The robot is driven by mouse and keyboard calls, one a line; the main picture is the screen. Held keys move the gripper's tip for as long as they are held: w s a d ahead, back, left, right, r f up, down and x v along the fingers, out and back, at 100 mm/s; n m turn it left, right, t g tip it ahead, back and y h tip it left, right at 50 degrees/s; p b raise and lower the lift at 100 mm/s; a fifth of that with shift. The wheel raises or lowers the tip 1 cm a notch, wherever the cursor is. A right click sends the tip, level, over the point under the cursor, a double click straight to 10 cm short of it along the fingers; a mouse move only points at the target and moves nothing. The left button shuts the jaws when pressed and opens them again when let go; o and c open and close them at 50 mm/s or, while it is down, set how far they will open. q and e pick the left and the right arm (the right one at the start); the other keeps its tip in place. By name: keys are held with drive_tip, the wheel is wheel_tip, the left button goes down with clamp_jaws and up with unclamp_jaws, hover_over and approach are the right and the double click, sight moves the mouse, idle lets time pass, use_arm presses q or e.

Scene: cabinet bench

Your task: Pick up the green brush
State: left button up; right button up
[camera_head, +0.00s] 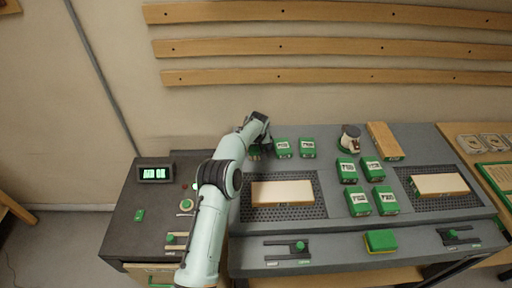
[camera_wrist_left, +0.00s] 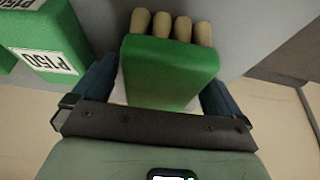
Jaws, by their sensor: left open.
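The green brush, a green block with several tan stubs at one end, fills the middle of the left wrist view (camera_wrist_left: 170,72). It shows small, partly covered by my gripper, at the back left of the bench in the head view (camera_head: 254,153). My left gripper (camera_head: 259,140) is at the brush. In the left wrist view its open fingers (camera_wrist_left: 158,92) stand on either side of the green block. I cannot tell whether either finger touches it. My right gripper is not in view.
Green labelled boxes (camera_head: 282,147) stand just right of the brush; one shows close in the left wrist view (camera_wrist_left: 55,45). The wall is close behind.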

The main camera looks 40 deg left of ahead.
use_arm(q)
drive_tip(key=c, duration=1.1)
drive_tip(key=shift+r, duration=0.2)
drive_tip(key=shift+r+p, duration=0.9)
drive_tip(key=shift+r, duration=9.1)
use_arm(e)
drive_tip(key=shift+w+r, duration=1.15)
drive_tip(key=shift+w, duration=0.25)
